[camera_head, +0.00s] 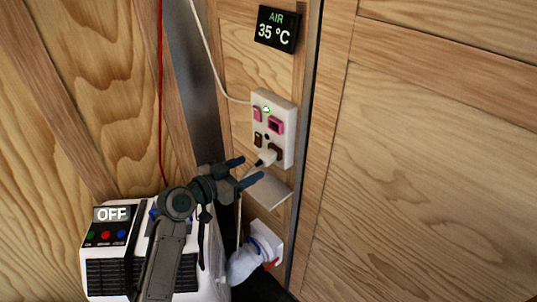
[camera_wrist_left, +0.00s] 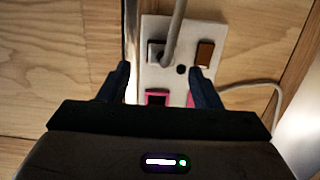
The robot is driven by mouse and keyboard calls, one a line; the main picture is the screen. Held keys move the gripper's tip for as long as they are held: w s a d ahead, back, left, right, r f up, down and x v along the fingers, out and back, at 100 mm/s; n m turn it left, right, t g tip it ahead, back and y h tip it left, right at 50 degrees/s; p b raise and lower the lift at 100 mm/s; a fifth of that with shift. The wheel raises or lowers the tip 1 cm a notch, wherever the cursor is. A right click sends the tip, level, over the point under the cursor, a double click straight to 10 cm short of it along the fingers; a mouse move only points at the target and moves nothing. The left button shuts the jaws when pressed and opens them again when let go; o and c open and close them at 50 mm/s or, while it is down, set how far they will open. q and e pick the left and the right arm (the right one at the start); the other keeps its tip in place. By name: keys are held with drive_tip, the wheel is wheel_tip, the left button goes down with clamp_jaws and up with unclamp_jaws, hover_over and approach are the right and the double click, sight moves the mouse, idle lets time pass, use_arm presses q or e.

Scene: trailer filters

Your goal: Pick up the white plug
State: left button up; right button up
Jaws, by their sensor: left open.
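The white plug (camera_head: 267,157) sits in the lower part of a white socket panel (camera_head: 287,148) on the wooden wall. My left gripper (camera_head: 250,170) is open, with its fingers pointing at the panel just left of and below the plug. In the left wrist view the panel (camera_wrist_left: 213,40) lies ahead of the open gripper (camera_wrist_left: 162,82). The plug (camera_wrist_left: 156,50) and its grey cable (camera_wrist_left: 176,22) show there between the lines of the two fingers, beyond the tips. Nothing is held. My right gripper does not show.
A display (camera_head: 277,29) reads AIR 35 °C above the panel. A small pale shelf (camera_head: 268,192) juts out below it. A white unit (camera_head: 104,240) marked OFF stands at lower left. A thin white cable (camera_head: 211,55) and a red cable (camera_head: 161,90) hang nearby.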

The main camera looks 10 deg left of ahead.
sight(261, 161)
use_arm(q)
drive_tip(key=shift+w+d+f, duration=0.1)
drive_tip(key=shift+w+d, duration=0.35)
drive_tip(key=shift+w, duration=0.1)
drive_tip(key=p+x, duration=0.2)
drive_tip(key=x, duration=0.2)
drive_tip(key=shift+w, duration=0.25)
drive_tip(key=shift+w+d, duration=0.25)
drive_tip(key=shift+w, duration=0.05)
drive_tip(key=shift+a, duration=0.1)
drive_tip(key=shift+c, duration=0.2)
drive_tip(key=c, duration=1.1)
drive_tip(key=shift+s, duration=0.1)
